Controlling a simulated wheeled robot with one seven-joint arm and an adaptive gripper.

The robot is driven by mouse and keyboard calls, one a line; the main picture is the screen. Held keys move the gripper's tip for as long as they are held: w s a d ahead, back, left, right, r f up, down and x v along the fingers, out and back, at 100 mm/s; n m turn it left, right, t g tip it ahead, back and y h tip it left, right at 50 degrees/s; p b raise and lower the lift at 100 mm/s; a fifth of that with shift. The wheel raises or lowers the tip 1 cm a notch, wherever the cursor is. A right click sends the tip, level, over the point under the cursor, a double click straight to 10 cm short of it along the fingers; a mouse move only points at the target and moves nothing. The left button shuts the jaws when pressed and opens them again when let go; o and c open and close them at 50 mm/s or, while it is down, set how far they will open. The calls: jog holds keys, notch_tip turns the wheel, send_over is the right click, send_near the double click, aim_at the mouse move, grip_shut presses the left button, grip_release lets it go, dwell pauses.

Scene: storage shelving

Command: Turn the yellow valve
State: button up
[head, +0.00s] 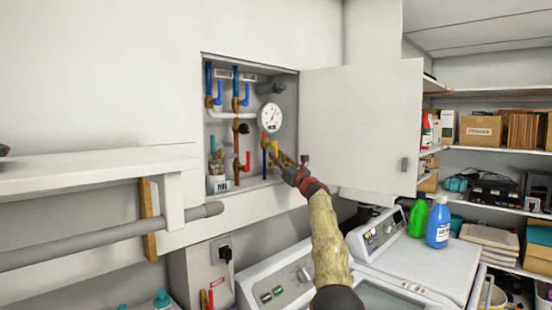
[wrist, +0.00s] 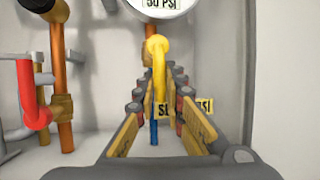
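The yellow valve (head: 274,146) is in the open wall cabinet, below the round gauge. In the wrist view the yellow valve (wrist: 159,62) has a rounded top and a narrow lever hanging down, in front of a copper and blue pipe. My gripper (head: 284,160) reaches into the cabinet from the lower right. In the wrist view my gripper (wrist: 160,88) is open, with one finger on each side of the lever. A small gap seems to show on both sides of the lever. Whether the fingertips touch the valve behind is hidden.
The gauge (head: 270,117) is just above the valve. A red valve handle (wrist: 33,97) and copper pipes stand to the left. The cabinet door (head: 360,130) hangs open at right. Washing machines (head: 425,262) with green and blue bottles stand below; a white shelf (head: 90,170) is left.

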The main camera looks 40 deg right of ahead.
jog(key=o, duration=0.4)
jog(key=shift+o, duration=0.2)
jog(key=shift+s, duration=0.15)
jog(key=v, duration=1.1)
jog(key=shift+s+f, duration=0.3)
dwell(0.4)
